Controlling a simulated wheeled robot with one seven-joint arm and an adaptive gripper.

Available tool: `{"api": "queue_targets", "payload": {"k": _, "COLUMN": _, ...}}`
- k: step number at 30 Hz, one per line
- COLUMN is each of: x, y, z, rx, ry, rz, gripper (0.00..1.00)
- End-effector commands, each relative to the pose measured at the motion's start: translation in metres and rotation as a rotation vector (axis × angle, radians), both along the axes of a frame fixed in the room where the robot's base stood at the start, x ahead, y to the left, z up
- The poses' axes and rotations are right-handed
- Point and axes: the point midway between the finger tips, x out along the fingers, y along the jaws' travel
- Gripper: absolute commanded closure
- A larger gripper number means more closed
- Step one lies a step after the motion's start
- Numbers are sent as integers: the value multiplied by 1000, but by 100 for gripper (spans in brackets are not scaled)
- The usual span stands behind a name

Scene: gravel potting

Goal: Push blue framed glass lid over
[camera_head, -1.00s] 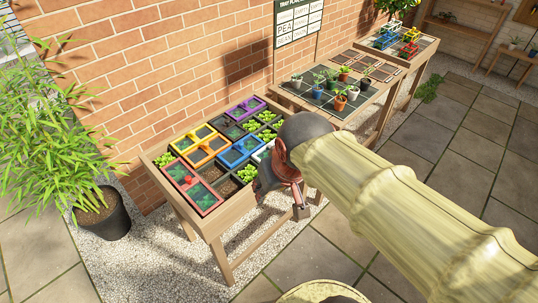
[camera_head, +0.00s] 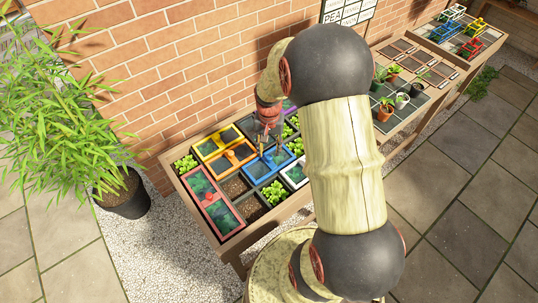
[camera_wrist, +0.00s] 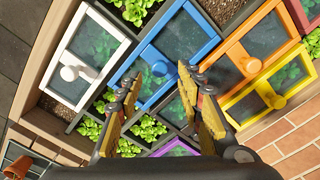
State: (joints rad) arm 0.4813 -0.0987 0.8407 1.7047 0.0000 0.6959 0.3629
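The blue framed glass lid (camera_head: 259,169) lies on the planter table among other coloured lids. In the wrist view, its blue frame and dark panes (camera_wrist: 185,38) show with leaves beneath the glass and a round blue knob (camera_wrist: 159,69) on its crossbar. My gripper (camera_wrist: 160,82) is open, with one fingertip to each side of the knob in that view. In the head view, my gripper (camera_head: 268,150) hangs over the lid from above. Nothing is between the fingers that I can see as held; the exact height above the lid is unclear.
Orange (camera_wrist: 250,57), yellow (camera_wrist: 276,100), white (camera_wrist: 98,38) and purple (camera_wrist: 181,148) lids surround the blue one. A red lid (camera_head: 213,203) lies at the near left. Uncovered cells hold green seedlings (camera_head: 275,192) or soil. A brick wall (camera_head: 170,75) stands behind.

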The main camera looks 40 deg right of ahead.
Motion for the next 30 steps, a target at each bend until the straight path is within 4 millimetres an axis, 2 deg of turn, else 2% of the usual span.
{"api": "queue_targets", "payload": {"k": 1, "x": 0, "y": 0, "z": -10, "rx": 1, "ry": 2, "rz": 0, "gripper": 63}}
{"api": "queue_targets", "payload": {"k": 7, "x": 0, "y": 0, "z": -31, "rx": 0, "ry": 0, "rz": 1, "gripper": 63}}
{"api": "queue_targets", "payload": {"k": 18, "x": 0, "y": 0, "z": -36, "rx": -1, "ry": -1, "rz": 1, "gripper": 63}}
{"api": "queue_targets", "payload": {"k": 30, "x": 0, "y": 0, "z": -36, "rx": -1, "ry": -1, "rz": 2, "gripper": 85}}
